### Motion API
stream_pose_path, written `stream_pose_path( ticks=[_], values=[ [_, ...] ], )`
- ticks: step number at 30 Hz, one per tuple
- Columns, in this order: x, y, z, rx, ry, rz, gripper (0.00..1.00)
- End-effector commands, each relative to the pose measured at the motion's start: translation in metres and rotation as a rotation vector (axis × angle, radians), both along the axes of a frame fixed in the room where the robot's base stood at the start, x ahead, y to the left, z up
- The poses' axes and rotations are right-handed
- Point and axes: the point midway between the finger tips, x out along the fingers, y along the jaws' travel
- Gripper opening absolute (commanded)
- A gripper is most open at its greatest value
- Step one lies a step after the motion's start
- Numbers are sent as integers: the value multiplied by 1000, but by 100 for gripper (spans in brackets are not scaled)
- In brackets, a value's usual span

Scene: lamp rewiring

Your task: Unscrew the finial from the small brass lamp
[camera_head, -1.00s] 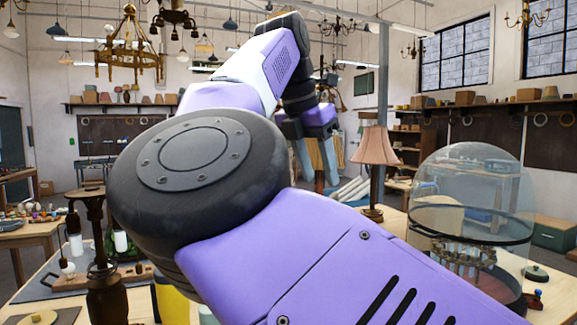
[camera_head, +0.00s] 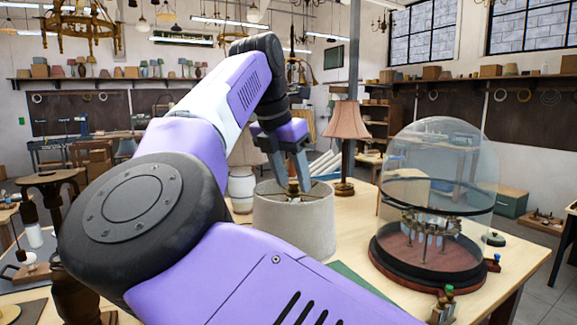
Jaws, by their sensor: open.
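My gripper (camera_head: 292,183) points down over a grey drum lampshade (camera_head: 293,228), its two fingers apart. A small brass-coloured piece (camera_head: 293,189), which looks like a finial, shows at the shade's open top between the fingertips. I cannot tell whether the fingers touch it. The lamp body under this shade is hidden by my arm, so I cannot tell if it is brass. Another lamp with a pleated pink-tan shade (camera_head: 348,120) and a dark stem stands behind, to the right.
A glass dome (camera_head: 440,165) on a dark round base stands at right on the pale bench (camera_head: 485,282). A white ribbed jar (camera_head: 241,188) stands behind the drum shade. A dark turned post (camera_head: 72,245) stands at left.

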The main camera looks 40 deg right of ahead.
Motion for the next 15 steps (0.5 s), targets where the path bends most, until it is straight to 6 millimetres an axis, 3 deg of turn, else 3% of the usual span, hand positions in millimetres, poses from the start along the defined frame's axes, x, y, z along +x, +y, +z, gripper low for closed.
stream_pose_path(
  ticks=[8,15],
  values=[
    [0,-1,-1,0,0,0,44],
    [0,-1,-1,0,0,-1,0]
  ],
)
